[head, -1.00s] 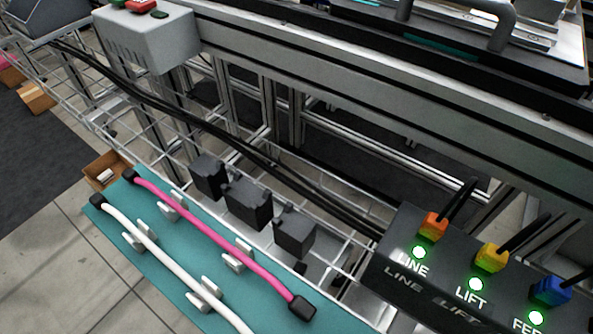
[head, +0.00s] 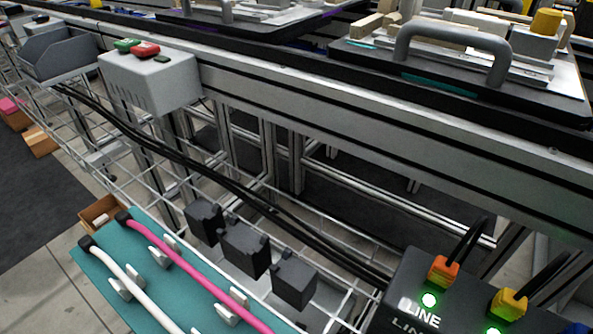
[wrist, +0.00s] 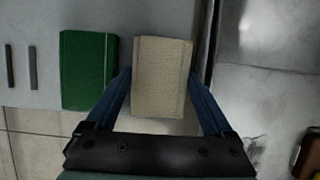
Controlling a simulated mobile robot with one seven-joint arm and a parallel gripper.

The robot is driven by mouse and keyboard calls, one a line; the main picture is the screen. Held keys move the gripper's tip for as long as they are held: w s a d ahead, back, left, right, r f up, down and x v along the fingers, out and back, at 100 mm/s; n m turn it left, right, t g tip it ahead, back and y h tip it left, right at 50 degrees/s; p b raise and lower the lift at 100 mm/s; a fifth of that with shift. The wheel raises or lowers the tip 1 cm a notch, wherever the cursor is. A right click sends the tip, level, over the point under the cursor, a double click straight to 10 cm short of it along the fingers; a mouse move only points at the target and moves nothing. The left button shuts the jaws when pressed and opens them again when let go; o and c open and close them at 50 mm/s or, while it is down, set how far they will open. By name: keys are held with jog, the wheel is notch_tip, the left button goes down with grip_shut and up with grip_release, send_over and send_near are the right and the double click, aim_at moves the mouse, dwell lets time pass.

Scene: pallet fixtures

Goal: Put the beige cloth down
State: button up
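In the wrist view, the beige cloth (wrist: 161,80) is a folded, flat rectangle between the two blue fingers of my gripper (wrist: 160,82). It fills the gap, with a fingertip against each side edge, so my gripper is shut on it. A pale grey surface lies behind it; I cannot tell whether the cloth touches this surface. A green folded item (wrist: 88,70) lies just left of the cloth. Neither my gripper nor the cloth shows in the head view.
Two dark strips (wrist: 33,67) lie left of the green item. A metal panel (wrist: 275,35) is at right. The head view shows a conveyor frame (head: 400,130), a handled plate (head: 455,85), a grey button box (head: 150,80), a teal board with cables (head: 110,285) and a connector box (head: 425,275).

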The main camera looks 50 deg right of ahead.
jog(key=shift+r, duration=0.15)
jog(key=p+v, duration=0.7)
jog(key=v, duration=0.5)
